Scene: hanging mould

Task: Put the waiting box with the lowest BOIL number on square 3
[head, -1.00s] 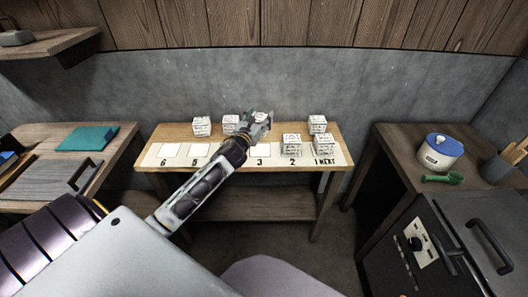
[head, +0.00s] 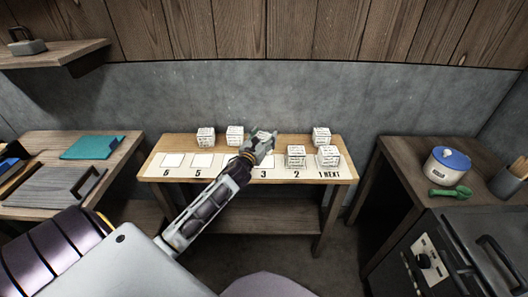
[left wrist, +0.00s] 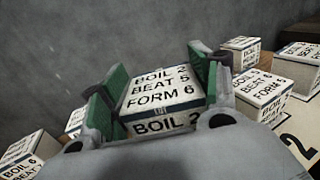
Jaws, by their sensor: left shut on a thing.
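My left gripper (head: 260,143) is shut on a white box near the back of the table, behind square 3 (head: 265,164). In the left wrist view the held box (left wrist: 162,90) reads BOIL 2, BEAT 5, FORM 6, between the green finger pads. In the head view the gripper mostly hides it; I cannot tell whether it touches the table. Other waiting boxes stand at the back: two at left (head: 206,137) (head: 235,135) and one at right (head: 321,137). Square 3 looks empty, partly hidden by my gripper. My right gripper is out of view.
One box (head: 296,156) stands on square 2 and another (head: 328,157) on square 1 NEXT, close to the right of square 3. Squares 5 (head: 202,161) and the leftmost (head: 172,160) are empty. My left forearm crosses in front of square 4's place.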

